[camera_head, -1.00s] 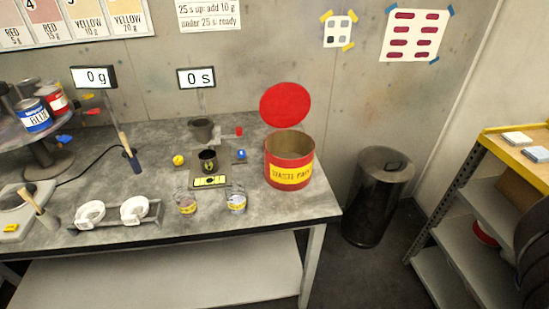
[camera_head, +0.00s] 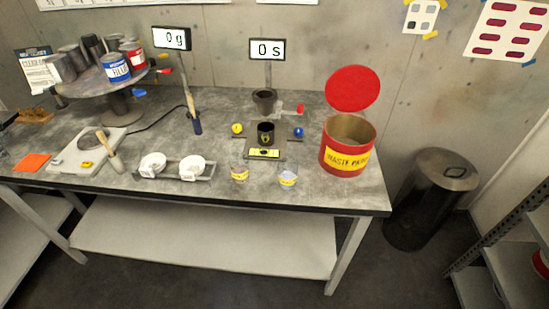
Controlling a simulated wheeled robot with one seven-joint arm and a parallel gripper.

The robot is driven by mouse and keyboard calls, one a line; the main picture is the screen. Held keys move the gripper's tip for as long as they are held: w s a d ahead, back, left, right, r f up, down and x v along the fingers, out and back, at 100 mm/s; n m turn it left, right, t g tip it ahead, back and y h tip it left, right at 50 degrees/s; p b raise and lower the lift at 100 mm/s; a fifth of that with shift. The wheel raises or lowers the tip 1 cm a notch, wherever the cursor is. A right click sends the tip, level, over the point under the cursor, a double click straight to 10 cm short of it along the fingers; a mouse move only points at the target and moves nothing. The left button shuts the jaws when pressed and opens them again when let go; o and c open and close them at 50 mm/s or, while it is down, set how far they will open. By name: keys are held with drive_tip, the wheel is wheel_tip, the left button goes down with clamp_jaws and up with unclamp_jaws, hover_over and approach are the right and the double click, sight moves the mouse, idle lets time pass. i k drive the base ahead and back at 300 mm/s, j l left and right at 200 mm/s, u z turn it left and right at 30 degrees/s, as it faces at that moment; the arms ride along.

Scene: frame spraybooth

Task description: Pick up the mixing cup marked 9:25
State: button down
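Two small clear cups with yellow labels stand near the front edge of the workbench (camera_head: 330,192): a left cup (camera_head: 239,174) and a right cup (camera_head: 288,179). The writing on their labels is too small to read, so I cannot tell which one is marked 9:25. The right cup looks whitish or bluish inside. My gripper is not in view.
A red waste paint can (camera_head: 345,158) with its lid raised stands right of the cups. Behind them is a small stand with a black cup (camera_head: 265,133). A rack with white pieces (camera_head: 152,163) lies left. A dark bin (camera_head: 430,200) stands on the floor.

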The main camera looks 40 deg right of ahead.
sight(238, 160)
drive_tip(key=i+l+u, duration=0.2)
drive_tip(key=u, duration=0.2)
drive_tip(key=i+l+u, duration=0.2)
drive_tip(key=u, duration=0.2)
drive_tip(key=i+l+u, duration=0.15)
drive_tip(key=l+u, duration=0.25)
